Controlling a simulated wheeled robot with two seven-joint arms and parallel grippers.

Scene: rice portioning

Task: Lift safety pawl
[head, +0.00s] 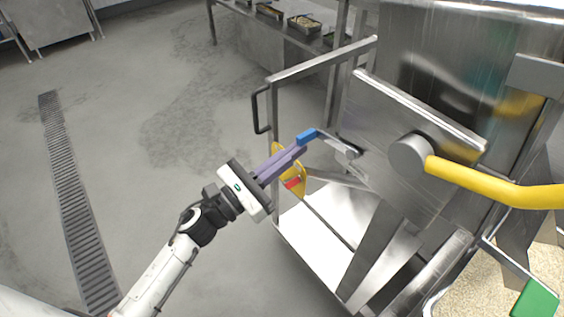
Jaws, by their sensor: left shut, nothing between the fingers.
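The safety pawl (338,145) appears to be a short metal lever on the side of the steel machine, with a blue tip (307,136) at its left end. My left gripper (302,148) has purple fingers, closed together with nothing between them. Its fingertips are right by the blue tip, just below it in the picture; I cannot tell whether they touch. My right gripper is not in view.
A yellow handle bar (495,185) sticks out from the machine's round hub (408,153). A yellow plate with a red mark (293,184) is below my fingers. A steel frame with a black handle (256,110) stands behind. Open floor (140,170) lies left.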

